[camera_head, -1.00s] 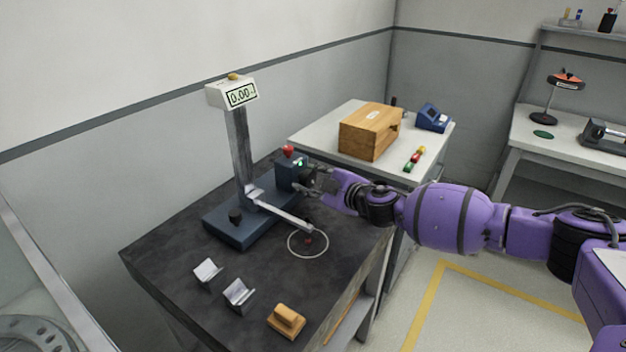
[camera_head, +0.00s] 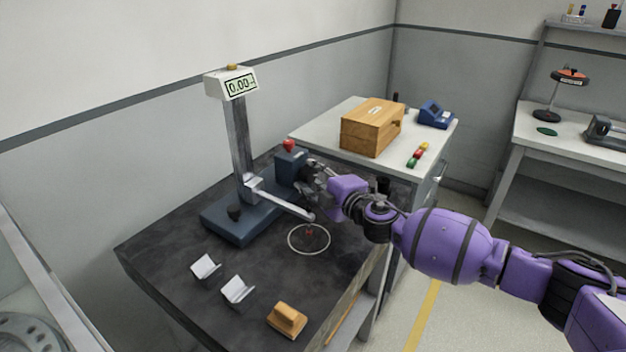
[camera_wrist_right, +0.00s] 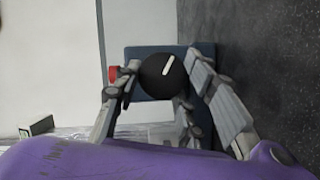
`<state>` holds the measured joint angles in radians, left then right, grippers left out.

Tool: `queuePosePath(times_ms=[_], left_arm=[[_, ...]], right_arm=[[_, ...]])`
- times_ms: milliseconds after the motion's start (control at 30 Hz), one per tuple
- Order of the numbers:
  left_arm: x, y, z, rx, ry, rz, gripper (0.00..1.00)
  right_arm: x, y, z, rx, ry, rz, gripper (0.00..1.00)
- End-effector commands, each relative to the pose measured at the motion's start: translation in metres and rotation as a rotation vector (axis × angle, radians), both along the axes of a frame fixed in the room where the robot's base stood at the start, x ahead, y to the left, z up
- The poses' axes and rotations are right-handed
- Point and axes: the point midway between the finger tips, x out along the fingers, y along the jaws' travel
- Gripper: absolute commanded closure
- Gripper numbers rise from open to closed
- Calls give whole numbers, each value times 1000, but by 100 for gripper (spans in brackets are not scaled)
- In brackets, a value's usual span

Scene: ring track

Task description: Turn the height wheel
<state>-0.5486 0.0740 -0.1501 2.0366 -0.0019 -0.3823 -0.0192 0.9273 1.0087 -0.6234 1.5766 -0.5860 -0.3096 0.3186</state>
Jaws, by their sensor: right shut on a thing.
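The height wheel (camera_wrist_right: 160,78) is a round black knob with a white line, on the side of a blue box (camera_wrist_right: 198,52) in the right wrist view. In the head view that blue box (camera_head: 291,168) stands at the back of the gauge, with a red button (camera_head: 288,145) on top. My right gripper (camera_head: 313,178) is at the box's right side and covers most of the wheel. In the right wrist view its fingers (camera_wrist_right: 157,88) lie on both sides of the wheel, shut on it. The display (camera_head: 240,86) on the grey column reads 0.00. My left gripper is out of view.
A thin arm (camera_head: 283,203) from the column ends above a white ring (camera_head: 308,239) on the dark table. Two metal V-blocks (camera_head: 237,289) and a wooden block (camera_head: 287,319) lie in front. A wooden box (camera_head: 372,127) stands behind.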

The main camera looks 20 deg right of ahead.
Motion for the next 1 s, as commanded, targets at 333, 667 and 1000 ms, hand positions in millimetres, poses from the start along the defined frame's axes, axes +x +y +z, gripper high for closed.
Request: queuePosePath(times_ms=[333, 667, 1000], left_arm=[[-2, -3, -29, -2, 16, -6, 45], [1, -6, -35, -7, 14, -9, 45], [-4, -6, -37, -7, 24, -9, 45]], right_arm=[[1, 0, -2, -195, -157, -5, 89], [1, 0, 1, -283, -229, -4, 89], [1, 0, 4, -294, -239, -3, 89]])
